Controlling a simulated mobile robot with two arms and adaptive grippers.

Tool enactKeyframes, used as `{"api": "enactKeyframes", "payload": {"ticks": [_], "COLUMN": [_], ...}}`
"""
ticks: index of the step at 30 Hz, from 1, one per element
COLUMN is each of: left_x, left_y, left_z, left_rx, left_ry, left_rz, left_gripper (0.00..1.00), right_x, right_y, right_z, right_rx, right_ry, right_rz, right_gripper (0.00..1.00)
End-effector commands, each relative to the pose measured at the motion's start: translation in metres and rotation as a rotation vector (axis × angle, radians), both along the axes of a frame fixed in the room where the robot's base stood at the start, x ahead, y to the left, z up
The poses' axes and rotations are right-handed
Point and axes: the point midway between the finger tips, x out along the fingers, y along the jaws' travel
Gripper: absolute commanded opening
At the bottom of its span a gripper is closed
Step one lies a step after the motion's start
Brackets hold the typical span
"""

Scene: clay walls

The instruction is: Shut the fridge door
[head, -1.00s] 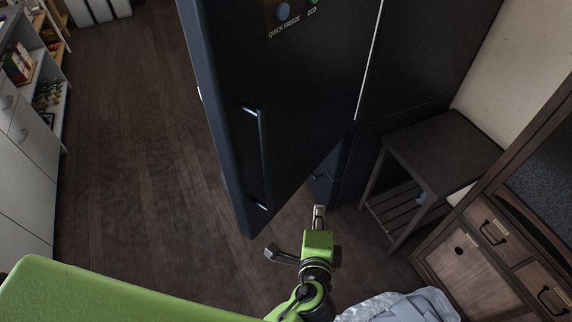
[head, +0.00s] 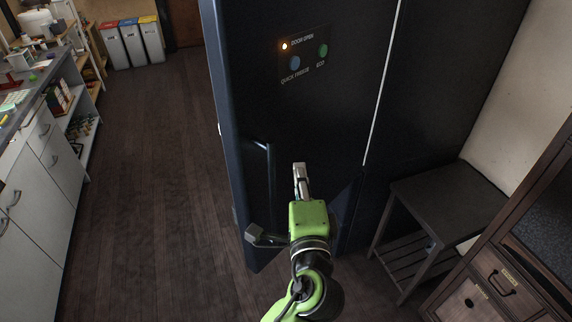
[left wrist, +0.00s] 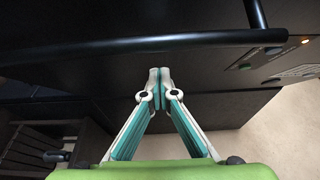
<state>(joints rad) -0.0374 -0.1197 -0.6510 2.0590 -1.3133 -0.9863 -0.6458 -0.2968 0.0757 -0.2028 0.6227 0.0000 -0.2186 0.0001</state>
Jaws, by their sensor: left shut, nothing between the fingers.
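The dark fridge door (head: 330,110) stands ajar in the head view, angled out from the fridge body (head: 440,80). Its panel has an orange light (head: 285,46) lit beside the words DOOR OPEN. A vertical bar handle (head: 268,170) is on the door's left part; a handle bar (left wrist: 150,43) also crosses the left wrist view. My left gripper (head: 299,168) is in front of the door, right of the handle. Its fingertips are together and empty in the left wrist view (left wrist: 159,76). I cannot tell whether they touch the door. My right gripper is out of view.
A small dark table (head: 450,195) with a slatted lower shelf stands right of the fridge. A wooden cabinet (head: 500,285) is at the lower right. White drawers (head: 35,200) line the left, bins (head: 130,42) stand far back. The wooden floor (head: 150,190) between is clear.

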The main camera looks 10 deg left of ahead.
Motion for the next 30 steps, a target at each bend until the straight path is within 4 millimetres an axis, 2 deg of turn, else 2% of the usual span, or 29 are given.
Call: {"api": "enactKeyframes", "payload": {"ticks": [1, 6, 23, 30], "left_x": [0.004, 0.013, 0.017, 0.023], "left_y": [0.010, 0.027, 0.035, 0.053], "left_z": [0.001, 0.000, -0.001, 0.001], "left_rx": [0.003, 0.003, 0.001, 0.005], "left_ry": [0.000, 0.001, 0.001, 0.001], "left_rz": [0.002, -0.001, -0.003, -0.034], "left_gripper": [0.00, 0.00, 0.00, 0.00], "right_x": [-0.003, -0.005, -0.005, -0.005], "right_y": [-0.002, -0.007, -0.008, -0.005], "right_z": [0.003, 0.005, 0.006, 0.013], "right_rx": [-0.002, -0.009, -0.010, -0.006], "right_ry": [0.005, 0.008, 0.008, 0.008], "right_rz": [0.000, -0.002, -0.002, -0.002], "right_gripper": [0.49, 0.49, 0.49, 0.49]}}
